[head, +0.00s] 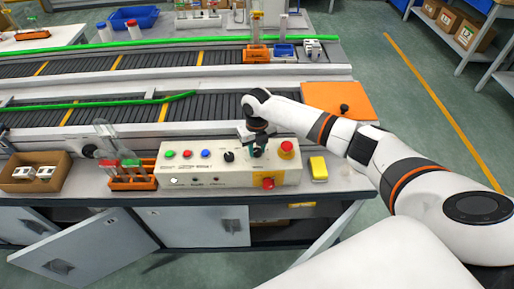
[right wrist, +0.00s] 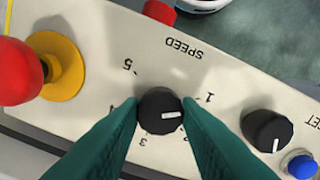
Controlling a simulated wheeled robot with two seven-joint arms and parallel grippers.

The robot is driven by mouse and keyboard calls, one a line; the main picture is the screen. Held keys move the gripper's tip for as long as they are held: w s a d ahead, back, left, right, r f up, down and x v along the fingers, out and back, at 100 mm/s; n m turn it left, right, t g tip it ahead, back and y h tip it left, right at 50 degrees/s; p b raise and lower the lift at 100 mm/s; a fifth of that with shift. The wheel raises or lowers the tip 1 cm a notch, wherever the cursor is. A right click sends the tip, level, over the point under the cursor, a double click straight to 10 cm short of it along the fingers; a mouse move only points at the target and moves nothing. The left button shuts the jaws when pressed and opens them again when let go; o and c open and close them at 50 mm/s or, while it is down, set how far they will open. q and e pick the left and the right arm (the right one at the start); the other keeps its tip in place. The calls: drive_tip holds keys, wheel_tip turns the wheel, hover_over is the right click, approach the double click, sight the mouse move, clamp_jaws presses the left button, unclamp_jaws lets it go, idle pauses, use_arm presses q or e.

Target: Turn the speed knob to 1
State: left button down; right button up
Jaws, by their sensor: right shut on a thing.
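The speed knob (right wrist: 160,111) is a round black knob with a white pointer mark, under the printed word SPEED on the beige control panel (head: 190,180). In the right wrist view its pointer faces right, a little below the number 1; the right finger covers part of the scale there. The numbers 5 and 3 also show around it. My right gripper (right wrist: 160,118) has green fingers on both sides of the knob and is shut on it. In the head view my right gripper (head: 257,150) hides the knob. My left gripper is not in view.
A red emergency button on a yellow base (head: 287,149) sits right of the gripper. Another black knob (head: 229,156) and several coloured buttons lie to its left. A yellow block (head: 318,168) and an orange test-tube rack (head: 132,178) flank the panel. A conveyor runs behind.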

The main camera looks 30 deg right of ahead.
sight(257, 150)
idle(0.5)
drive_tip(key=o, duration=1)
drive_tip(key=shift+c, duration=0.2)
wheel_tip(257, 150, up, 12)
drive_tip(key=b, duration=0.2)
